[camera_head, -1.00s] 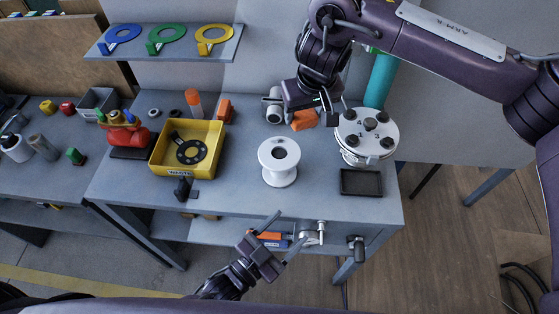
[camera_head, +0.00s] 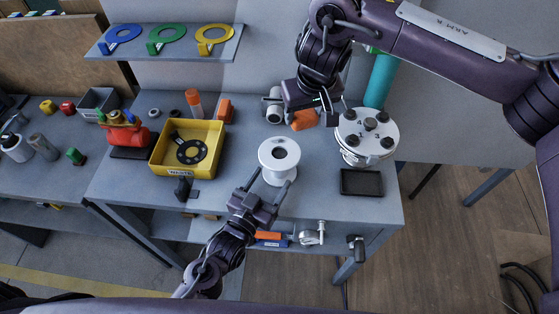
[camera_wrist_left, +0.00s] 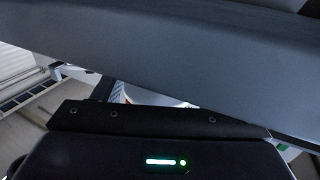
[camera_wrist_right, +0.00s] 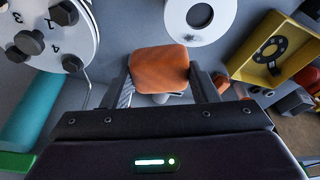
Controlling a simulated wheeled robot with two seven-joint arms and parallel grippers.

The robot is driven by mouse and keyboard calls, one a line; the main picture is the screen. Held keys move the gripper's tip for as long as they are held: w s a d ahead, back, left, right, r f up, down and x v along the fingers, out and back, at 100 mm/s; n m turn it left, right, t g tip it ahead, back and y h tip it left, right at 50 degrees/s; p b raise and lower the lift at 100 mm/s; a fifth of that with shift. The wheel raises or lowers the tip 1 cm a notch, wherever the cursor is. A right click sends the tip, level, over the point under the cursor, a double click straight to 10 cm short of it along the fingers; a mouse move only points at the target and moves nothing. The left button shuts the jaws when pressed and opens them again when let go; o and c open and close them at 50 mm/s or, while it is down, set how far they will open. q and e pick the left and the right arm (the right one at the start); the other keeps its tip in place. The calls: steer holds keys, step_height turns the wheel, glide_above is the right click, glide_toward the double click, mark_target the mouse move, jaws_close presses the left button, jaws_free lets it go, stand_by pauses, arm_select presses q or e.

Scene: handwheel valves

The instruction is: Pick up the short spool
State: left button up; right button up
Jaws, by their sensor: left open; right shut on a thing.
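A short white spool (camera_head: 279,152) stands upright on the grey workbench, and its top shows in the right wrist view (camera_wrist_right: 196,12). My left gripper (camera_head: 268,178) is open at its near side, one finger on each side of its lower part. I cannot tell whether the fingers touch it. In the left wrist view a grey surface blocks most of the picture. My right gripper (camera_wrist_right: 160,88) is shut on an orange block (camera_wrist_right: 160,68), which also shows in the head view (camera_head: 304,120) behind the spool.
A yellow bin (camera_head: 165,160) with a black ring stands left of the spool. A round white plate with black knobs (camera_head: 367,134) and a dark tray (camera_head: 361,182) are at the right. The bench's front edge (camera_head: 330,216) is near my left gripper. Colored rings (camera_head: 162,40) lie on a shelf behind.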

mark_target(275, 178)
arm_select(q)
steer(key=x, duration=0.4)
steer(key=shift+a, duration=0.1)
steer(key=shift+c, duration=0.9)
steer(key=shift+r, duration=0.1)
steer(key=c, duration=1.2)
